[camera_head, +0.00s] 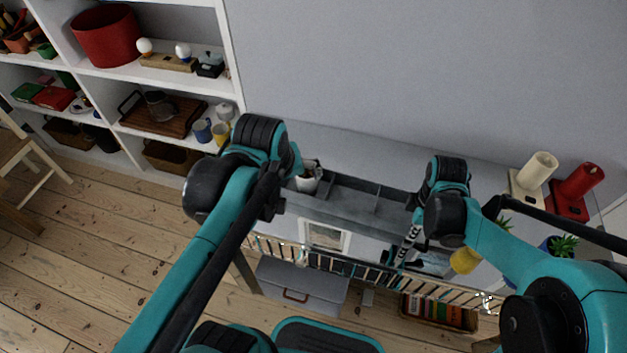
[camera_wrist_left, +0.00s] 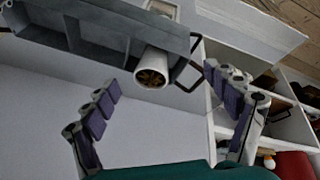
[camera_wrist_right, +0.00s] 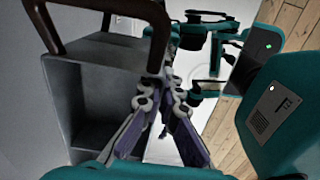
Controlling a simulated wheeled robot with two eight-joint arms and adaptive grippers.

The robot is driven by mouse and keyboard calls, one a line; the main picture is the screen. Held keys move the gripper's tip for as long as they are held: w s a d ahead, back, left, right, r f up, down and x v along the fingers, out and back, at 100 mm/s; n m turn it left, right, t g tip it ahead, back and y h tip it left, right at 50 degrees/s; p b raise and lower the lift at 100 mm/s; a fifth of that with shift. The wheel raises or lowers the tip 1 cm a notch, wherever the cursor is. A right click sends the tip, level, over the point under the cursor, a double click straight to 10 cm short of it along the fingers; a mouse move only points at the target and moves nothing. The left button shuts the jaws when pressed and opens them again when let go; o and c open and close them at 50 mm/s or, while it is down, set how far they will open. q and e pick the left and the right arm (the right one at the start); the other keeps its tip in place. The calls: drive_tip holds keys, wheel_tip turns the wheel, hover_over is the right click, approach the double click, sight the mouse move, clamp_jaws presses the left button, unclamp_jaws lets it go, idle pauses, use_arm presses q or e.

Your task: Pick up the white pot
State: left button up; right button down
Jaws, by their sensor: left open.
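The white pot (camera_head: 307,184) stands at the left end of a grey compartmented tray (camera_head: 345,208), with dark and brownish contents. In the left wrist view the white pot (camera_wrist_left: 151,70) shows ahead, between and beyond my spread fingers. My left gripper (camera_wrist_left: 165,90) is open and empty, apart from the pot; in the head view the arm largely hides it. My right gripper (camera_wrist_right: 167,85) has its fingers close together by the tray's dark handle (camera_wrist_right: 153,35) at the tray's other end. I cannot tell whether the handle is between them.
A white shelf (camera_head: 185,72) with pots and cups stands at the left. A grey box (camera_head: 300,287) lies below the railing.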

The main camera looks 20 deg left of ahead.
sight(307, 180)
use_arm(q)
drive_tip(key=w+r+n+g, duration=0.3)
drive_tip(key=w+n+g, duration=0.2)
drive_tip(key=w+n, duration=0.6)
wheel_tip(307, 180, down, 12)
drive_tip(key=shift+f, duration=0.1)
drive_tip(key=shift+s, duration=0.1)
drive_tip(key=c, duration=1.5)
